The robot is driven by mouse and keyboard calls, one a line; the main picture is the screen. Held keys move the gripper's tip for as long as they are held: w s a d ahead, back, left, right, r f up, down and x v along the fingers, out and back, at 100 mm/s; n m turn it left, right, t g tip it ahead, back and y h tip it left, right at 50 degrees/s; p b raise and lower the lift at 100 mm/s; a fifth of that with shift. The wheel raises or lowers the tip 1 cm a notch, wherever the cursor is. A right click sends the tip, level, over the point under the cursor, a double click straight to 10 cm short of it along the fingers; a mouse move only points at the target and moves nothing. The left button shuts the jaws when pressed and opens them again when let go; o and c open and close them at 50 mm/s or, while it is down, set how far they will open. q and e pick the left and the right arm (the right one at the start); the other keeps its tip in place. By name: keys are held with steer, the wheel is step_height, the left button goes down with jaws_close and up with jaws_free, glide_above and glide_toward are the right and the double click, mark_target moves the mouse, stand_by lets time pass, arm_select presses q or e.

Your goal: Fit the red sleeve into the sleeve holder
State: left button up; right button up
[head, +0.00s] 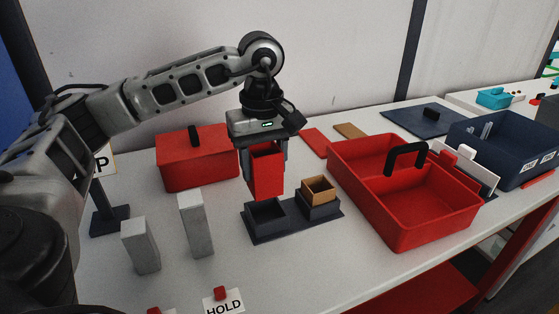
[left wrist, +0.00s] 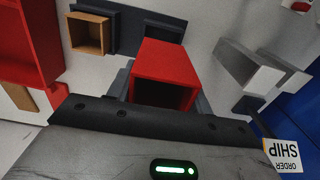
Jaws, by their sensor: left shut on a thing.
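The red sleeve (head: 267,177) is a hollow square tube, held upright between the fingers of my left gripper (head: 264,165). It also shows in the left wrist view (left wrist: 166,62), where I see into its open end. The sleeve holder (head: 292,229) is a dark base with two square sockets on the table. Its left socket (head: 267,214) is empty, and a tan sleeve (head: 318,189) sits in its right socket. The red sleeve is above and slightly behind the empty socket, apart from it. My right gripper is not in view.
A red lidded box (head: 197,160) stands behind left, and a large red bin (head: 372,201) stands right of the holder. Two grey blocks (head: 141,246) (head: 196,224) stand at the left. A HOLD sign (head: 223,303) is near the front edge. A navy bin (head: 500,148) is farther right.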

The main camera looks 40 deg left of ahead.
mark_target(266, 195)
arm_select(q)
steer(key=shift+f, duration=0.15)
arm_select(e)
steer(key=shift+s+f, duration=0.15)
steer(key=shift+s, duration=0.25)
arm_select(q)
steer(key=shift+s, duration=0.1)
steer(key=shift+d, duration=0.1)
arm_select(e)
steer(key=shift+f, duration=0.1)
arm_select(q)
steer(key=shift+f+b, duration=0.55)
steer(key=shift+f, duration=0.05)
steer(key=shift+f+b, duration=0.6)
steer(key=shift+f, duration=0.1)
step_height(266, 195, down, 2)
steer(key=shift+b, duration=0.85)
steer(key=shift+f+b, duration=1.1)
steer(key=shift+f, duration=0.3)
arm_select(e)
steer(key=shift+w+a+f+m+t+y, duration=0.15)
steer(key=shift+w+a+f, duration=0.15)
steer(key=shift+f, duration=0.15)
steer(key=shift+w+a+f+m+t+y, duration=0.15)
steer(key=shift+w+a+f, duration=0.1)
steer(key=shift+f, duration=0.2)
